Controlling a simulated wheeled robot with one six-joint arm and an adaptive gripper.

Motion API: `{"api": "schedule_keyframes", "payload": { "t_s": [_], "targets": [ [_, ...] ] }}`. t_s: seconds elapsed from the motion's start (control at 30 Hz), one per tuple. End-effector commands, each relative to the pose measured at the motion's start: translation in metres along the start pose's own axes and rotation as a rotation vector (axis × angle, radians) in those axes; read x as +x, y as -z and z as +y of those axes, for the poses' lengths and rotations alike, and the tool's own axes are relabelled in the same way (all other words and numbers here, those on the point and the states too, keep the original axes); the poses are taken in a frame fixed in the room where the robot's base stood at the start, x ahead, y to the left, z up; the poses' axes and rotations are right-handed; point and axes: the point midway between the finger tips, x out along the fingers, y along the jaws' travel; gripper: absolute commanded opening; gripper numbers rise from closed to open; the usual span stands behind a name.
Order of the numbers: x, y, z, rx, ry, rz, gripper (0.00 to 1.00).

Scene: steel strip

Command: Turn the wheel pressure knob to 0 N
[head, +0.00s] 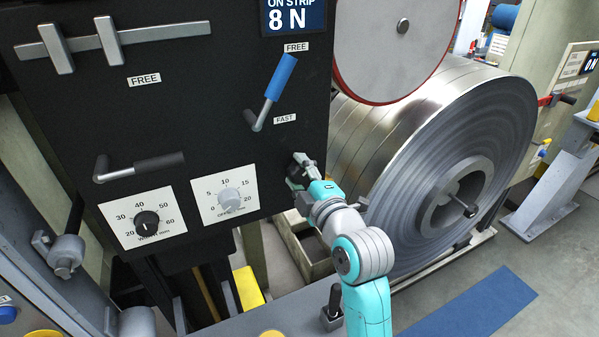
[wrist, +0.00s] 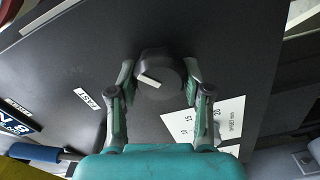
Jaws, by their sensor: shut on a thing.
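A black round knob (wrist: 168,62) with a pale pointer mark sits on the dark panel in the wrist view. My gripper (wrist: 158,80) is shut on this knob, one finger on each side. In the head view my gripper (head: 300,170) is at the panel's lower right and mostly hides the knob. No label or scale shows around it, so I cannot read its setting. The display (head: 292,17) at the panel top reads "ON STRIP 8 N".
A blue-handled lever (head: 279,77) between FREE and FAST stands above my gripper. The offset dial (head: 230,199) and width dial (head: 147,221) are to its left. A large steel coil (head: 455,170) and a red-rimmed wheel (head: 395,45) are close on the right.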

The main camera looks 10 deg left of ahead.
Motion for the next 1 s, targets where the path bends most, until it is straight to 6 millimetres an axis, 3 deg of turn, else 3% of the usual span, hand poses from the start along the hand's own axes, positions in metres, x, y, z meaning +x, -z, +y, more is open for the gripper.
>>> {"api": "schedule_keyframes", "payload": {
  "t_s": [0.6,1.0],
  "targets": [
    [0.0001,-0.0005,-0.0032,-0.575,0.001,0.001,0.14],
    [0.0001,-0.0013,-0.0043,-0.834,0.002,0.002,0.14]
  ]
}}
